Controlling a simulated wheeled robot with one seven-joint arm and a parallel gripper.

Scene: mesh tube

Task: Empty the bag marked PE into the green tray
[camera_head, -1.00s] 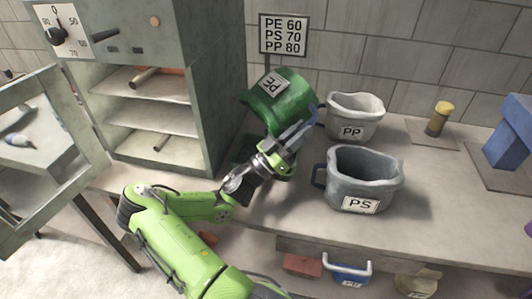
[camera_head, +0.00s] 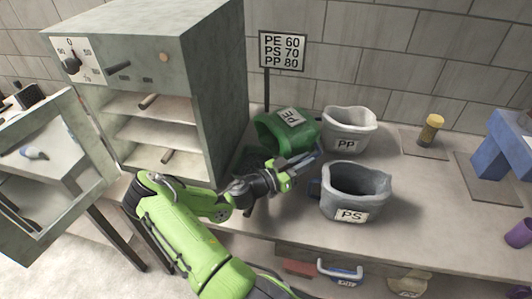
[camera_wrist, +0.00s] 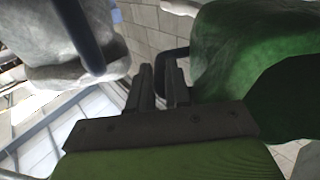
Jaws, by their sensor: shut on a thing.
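The green bag marked PE (camera_head: 288,128) is tipped over on its side at the back of the bench, its label turned upward and tilted. My gripper (camera_head: 303,164) is at the bag's right side, shut on its dark handle. In the wrist view, the green bag (camera_wrist: 245,45) fills the right side, and its handle shows by the fingers of my gripper (camera_wrist: 163,82). The green tray (camera_head: 250,158) is mostly hidden beneath the bag and behind my arm; only a dark green patch shows.
A grey bag marked PS (camera_head: 355,190) and a pale bag marked PP (camera_head: 347,130) stand upright close on the right. The open oven (camera_head: 170,110) stands left. A sign (camera_head: 283,50) is behind. A yellow-topped jar (camera_head: 431,130) and a blue block (camera_head: 505,145) are farther right.

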